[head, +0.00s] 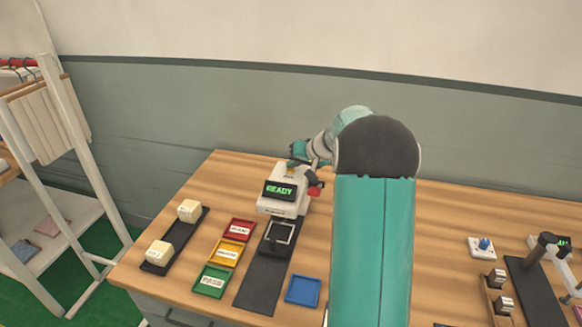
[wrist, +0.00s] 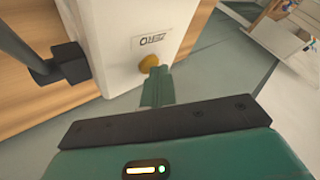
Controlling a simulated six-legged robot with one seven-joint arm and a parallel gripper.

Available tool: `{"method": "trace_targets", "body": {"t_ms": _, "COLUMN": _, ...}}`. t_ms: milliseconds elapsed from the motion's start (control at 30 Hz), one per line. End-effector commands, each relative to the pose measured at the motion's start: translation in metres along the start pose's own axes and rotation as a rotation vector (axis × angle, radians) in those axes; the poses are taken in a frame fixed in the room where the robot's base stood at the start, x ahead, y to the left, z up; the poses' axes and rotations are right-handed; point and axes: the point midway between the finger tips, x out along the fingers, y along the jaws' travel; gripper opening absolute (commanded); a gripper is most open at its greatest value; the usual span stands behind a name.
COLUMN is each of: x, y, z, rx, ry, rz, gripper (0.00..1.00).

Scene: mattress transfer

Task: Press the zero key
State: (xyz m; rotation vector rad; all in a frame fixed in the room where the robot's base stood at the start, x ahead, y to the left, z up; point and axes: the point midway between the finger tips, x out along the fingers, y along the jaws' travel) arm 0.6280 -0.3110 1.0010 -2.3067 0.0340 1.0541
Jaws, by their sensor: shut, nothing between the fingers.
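The white device (head: 285,203) stands on the wooden table with a dark display (head: 279,190) reading "READY" in green. In the wrist view, the device's white face (wrist: 120,30) carries a small label (wrist: 152,41), too blurred to read surely, with a round orange-yellow key (wrist: 149,63) beside it. My gripper (wrist: 157,78) is shut and empty. Its fingertips are right at the key and overlap its edge in the picture. I cannot tell whether they touch or press it. In the head view my gripper (head: 298,153) is at the device's back, partly hidden.
A black-and-red part (head: 315,189) sticks out at the device's right side. Red (head: 239,230), yellow (head: 228,253), green (head: 211,281) and blue (head: 303,291) trays lie in front. A black rack (head: 175,241) holds two cream blocks. My arm hides the table's middle.

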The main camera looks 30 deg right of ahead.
Motion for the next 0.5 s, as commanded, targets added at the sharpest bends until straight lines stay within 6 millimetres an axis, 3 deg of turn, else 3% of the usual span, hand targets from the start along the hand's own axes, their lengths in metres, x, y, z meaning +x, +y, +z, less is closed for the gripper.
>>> {"method": "trace_targets", "body": {"t_ms": 500, "x": -0.013, "y": -0.009, "z": -0.009, "rx": -0.002, "ry": 0.000, "rz": 0.001, "gripper": 0.00}}
